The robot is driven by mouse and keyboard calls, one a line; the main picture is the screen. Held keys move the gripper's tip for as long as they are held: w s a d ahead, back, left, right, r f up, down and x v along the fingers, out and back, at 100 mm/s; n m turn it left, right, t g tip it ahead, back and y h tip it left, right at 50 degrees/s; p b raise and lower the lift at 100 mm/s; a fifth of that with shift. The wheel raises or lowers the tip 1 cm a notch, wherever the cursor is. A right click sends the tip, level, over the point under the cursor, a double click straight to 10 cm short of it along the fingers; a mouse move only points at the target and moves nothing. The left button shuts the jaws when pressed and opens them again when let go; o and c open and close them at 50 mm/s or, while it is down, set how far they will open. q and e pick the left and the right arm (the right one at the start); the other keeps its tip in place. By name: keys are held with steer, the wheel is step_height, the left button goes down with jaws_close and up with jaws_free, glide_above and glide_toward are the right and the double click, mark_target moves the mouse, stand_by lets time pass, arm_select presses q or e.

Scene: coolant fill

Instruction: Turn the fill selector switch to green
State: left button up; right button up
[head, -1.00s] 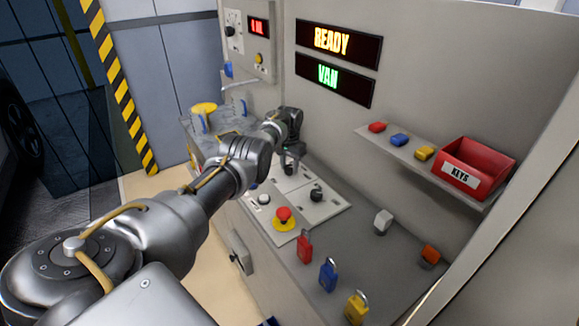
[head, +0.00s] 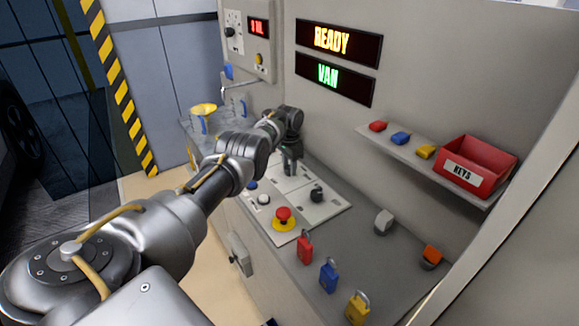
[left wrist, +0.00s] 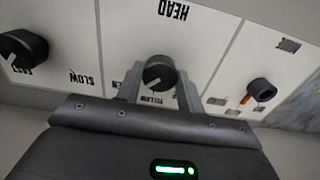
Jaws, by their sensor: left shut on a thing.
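My left gripper (head: 291,168) reaches down to the switch panel (head: 328,211) on the console in the head view. In the left wrist view, the left gripper (left wrist: 157,88) is shut on a round dark knob (left wrist: 159,72), one finger on each side. The knob appears to be the selector switch; a partly covered label below it seems to read "YELLOW". It has a pale pointer line, but its exact setting is hard to tell. The gripper hides this knob in the head view. My right gripper is not in view.
Another black knob (left wrist: 22,50) labelled "SLOW" and a dark fitting with an orange mark (left wrist: 262,90) flank it. A red emergency button (head: 283,215), padlocks (head: 328,275) and a red key bin (head: 477,168) are nearby. Signs (head: 338,42) read "READY" and "VAN".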

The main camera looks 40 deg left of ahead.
mark_target(289, 167)
arm_select(q)
steer(key=o, duration=1)
step_height(289, 167, up, 6)
steer(key=shift+r+p, duration=0.1)
steer(key=shift+p, duration=0.7)
steer(key=shift+r+b, duration=0.3)
steer(key=shift+r, duration=2)
